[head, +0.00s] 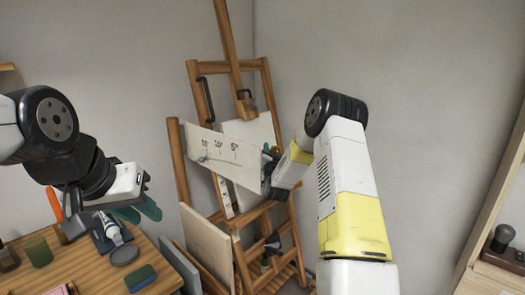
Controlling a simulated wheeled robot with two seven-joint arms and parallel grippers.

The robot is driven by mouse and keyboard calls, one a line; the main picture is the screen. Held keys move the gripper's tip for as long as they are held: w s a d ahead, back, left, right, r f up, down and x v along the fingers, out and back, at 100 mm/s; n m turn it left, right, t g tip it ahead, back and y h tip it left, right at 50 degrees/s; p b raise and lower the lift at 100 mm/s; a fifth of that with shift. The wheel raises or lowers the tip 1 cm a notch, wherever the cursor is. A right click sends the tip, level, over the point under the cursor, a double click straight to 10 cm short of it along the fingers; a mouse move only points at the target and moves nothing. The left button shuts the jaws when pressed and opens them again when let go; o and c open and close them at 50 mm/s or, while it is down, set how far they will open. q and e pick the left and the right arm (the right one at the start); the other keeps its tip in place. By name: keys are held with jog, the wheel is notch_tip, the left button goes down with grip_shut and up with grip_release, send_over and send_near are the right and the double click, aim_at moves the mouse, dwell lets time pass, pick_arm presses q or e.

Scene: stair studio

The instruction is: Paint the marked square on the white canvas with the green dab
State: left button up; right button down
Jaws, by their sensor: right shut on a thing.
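A white canvas (259,130) stands on the wooden easel (177,160), partly hidden by a pale board (222,152) with dark marks like numbers and by my right arm. A small bluish spot shows near the board's left end. My right gripper (271,150) is at the board's right end, in front of the canvas. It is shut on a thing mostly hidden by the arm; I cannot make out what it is. I cannot make out the marked square or the green dab.
The table (82,262) at lower left holds a green cup (38,251), a paint tube (113,233), a dark round dish (124,255) and a green-and-blue sponge (141,278). Panels (205,245) lean against the easel. A shelf with a dark-knobbed object (502,238) stands at far right.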

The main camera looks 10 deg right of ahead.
jog(key=shift+w+d+r, duration=0.5)
jog(key=shift+w+d, duration=3.2)
jog(key=shift+d, duration=0.65)
jog(key=s+a+r, duration=0.1)
jog(key=s+a, duration=0.3)
jog(key=a, duration=0.1)
jog(key=shift+s+a+r, duration=0.15)
jog(key=shift+a+r, duration=0.05)
jog(key=shift+a, duration=0.15)
jog(key=shift+s+a+f, duration=0.1)
jog(key=shift+s+a, duration=0.55)
jog(key=shift+a, duration=0.2)
jog(key=shift+s+a, duration=0.6)
jog(key=shift+a, duration=0.25)
jog(key=s+d+r, duration=0.1)
jog(key=s+d, duration=0.2)
jog(key=s, duration=0.1)
jog(key=shift+s+d+r, duration=0.3)
